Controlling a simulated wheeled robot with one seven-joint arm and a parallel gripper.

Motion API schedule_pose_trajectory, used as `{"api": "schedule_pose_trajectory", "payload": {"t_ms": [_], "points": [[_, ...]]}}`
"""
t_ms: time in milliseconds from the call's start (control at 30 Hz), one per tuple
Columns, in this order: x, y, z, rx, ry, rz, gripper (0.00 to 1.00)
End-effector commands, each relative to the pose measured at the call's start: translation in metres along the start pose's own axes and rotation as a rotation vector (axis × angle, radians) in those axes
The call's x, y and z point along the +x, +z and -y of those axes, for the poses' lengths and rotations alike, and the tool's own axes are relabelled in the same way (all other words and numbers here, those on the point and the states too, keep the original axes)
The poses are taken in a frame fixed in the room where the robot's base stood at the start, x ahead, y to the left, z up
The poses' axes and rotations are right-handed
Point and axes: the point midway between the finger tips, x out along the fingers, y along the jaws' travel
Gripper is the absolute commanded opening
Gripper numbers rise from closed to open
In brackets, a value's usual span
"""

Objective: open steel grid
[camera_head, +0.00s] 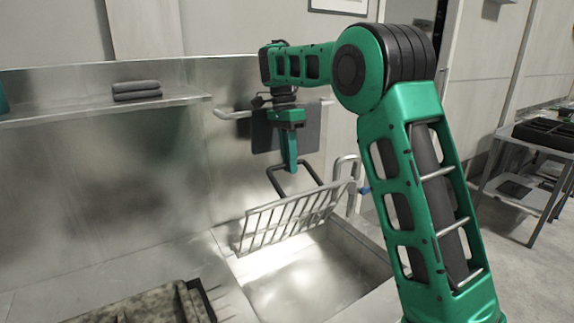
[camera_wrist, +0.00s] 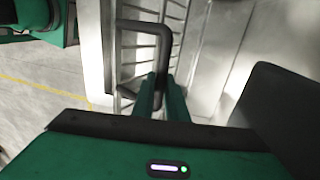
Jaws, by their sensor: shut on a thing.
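The steel grid (camera_head: 290,222) is tilted up, raised at a slant over the open sink basin (camera_head: 305,277). Its dark handle (camera_head: 298,180) stands at its upper edge. My gripper (camera_head: 291,168) is at this handle and shut on it. In the wrist view the two green fingers of my gripper (camera_wrist: 162,95) close on one side of the dark handle (camera_wrist: 140,27), and the bars of the grid (camera_wrist: 135,55) show behind it. The exact contact at the fingertips is partly hidden.
A steel shelf (camera_head: 60,113) with folded grey cloths (camera_head: 137,90) is on the left. A camouflage-patterned item (camera_head: 140,303) lies at front left. A metal faucet-like tube (camera_head: 347,165) stands right of the grid. A side table (camera_head: 525,180) is at far right.

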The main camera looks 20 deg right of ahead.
Motion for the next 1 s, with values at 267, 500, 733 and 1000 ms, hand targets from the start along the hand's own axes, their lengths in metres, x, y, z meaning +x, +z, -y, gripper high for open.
{"api": "schedule_pose_trajectory", "payload": {"t_ms": [267,500,733,1000], "points": [[-0.006,0.009,0.002,-0.006,-0.012,-0.004,0.27],[-0.004,0.013,0.003,-0.013,-0.007,-0.003,0.31],[-0.013,0.013,0.003,-0.014,-0.006,-0.002,0.31],[-0.060,0.013,0.005,-0.015,-0.009,-0.005,0.31]]}}
